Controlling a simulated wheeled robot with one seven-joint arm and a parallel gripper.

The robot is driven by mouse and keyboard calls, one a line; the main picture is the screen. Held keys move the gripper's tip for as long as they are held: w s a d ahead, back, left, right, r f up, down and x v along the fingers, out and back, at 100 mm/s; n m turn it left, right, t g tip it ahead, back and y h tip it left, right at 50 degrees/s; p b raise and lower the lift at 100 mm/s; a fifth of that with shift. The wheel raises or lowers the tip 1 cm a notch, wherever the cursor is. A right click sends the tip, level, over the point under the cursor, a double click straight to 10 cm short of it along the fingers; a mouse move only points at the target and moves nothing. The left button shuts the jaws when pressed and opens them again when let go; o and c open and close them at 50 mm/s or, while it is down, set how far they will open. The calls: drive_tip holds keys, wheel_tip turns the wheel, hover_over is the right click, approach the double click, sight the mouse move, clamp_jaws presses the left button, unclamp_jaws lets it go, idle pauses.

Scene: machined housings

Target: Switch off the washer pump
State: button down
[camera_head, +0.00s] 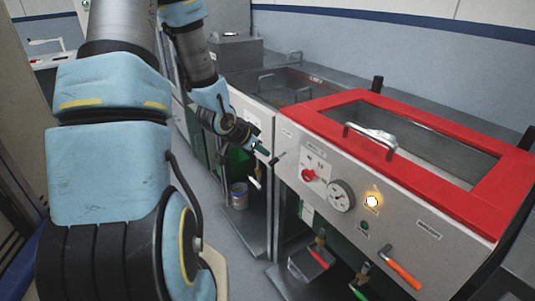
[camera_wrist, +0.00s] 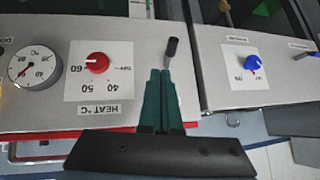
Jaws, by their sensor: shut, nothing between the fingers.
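A small black-tipped lever (camera_head: 278,158) stands out from the left end of the grey panel on the red-rimmed unit. In the wrist view the lever (camera_wrist: 171,48) is just beyond my fingertips, its tip tilted slightly right. No readable label shows which control belongs to the washer pump. My gripper (camera_head: 264,150) has dark green fingers, shut together and empty, pointing at the panel near the lever. In the wrist view its fingertips (camera_wrist: 160,72) cover the lever's lower end; I cannot tell whether they touch it.
The same panel bears a red heat knob (camera_head: 308,175), a gauge (camera_head: 341,195) and a lit amber lamp (camera_head: 371,200). Below hang an orange valve handle (camera_head: 404,274) and other handles. A blue knob (camera_wrist: 253,62) is on the neighbouring panel. A red-rimmed lid (camera_head: 450,200) lies above.

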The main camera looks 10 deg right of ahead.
drive_tip(key=s+a+r, duration=0.3)
drive_tip(key=a, duration=0.1)
drive_tip(key=shift+s+a, duration=0.15)
drive_tip(key=shift+r, duration=0.1)
